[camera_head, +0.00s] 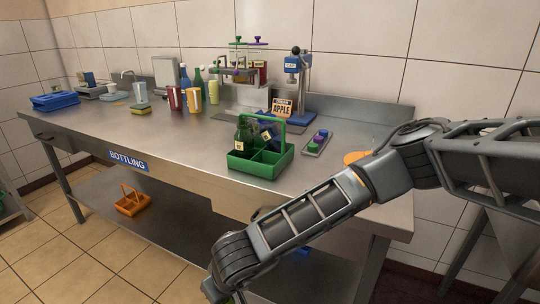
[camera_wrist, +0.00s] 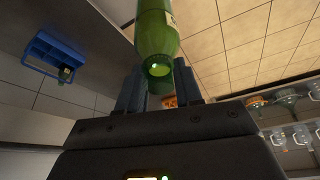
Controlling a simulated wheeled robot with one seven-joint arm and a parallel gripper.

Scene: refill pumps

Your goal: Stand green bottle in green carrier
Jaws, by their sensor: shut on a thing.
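The green carrier (camera_head: 262,170) with its arched handle stands on the steel bench near the front edge. A green bottle (camera_head: 243,141) with a pale label stands in its left part, and a dark blue bottle (camera_head: 270,135) leans behind the handle. My gripper (camera_wrist: 157,85) is shut on another green bottle (camera_wrist: 155,32), seen in the wrist view with a round end towards the camera. In the head view my wrist hangs low in front of the bench, below the carrier; only a green sliver shows there and the fingers are cut off.
A grey tray (camera_head: 318,143) with coloured pieces lies right of the carrier. An orange disc (camera_head: 357,157) is partly behind my arm. An orange carrier (camera_head: 132,201) sits on the lower shelf. A blue carrier (camera_wrist: 58,52) shows in the wrist view. Bench space left of the green carrier is clear.

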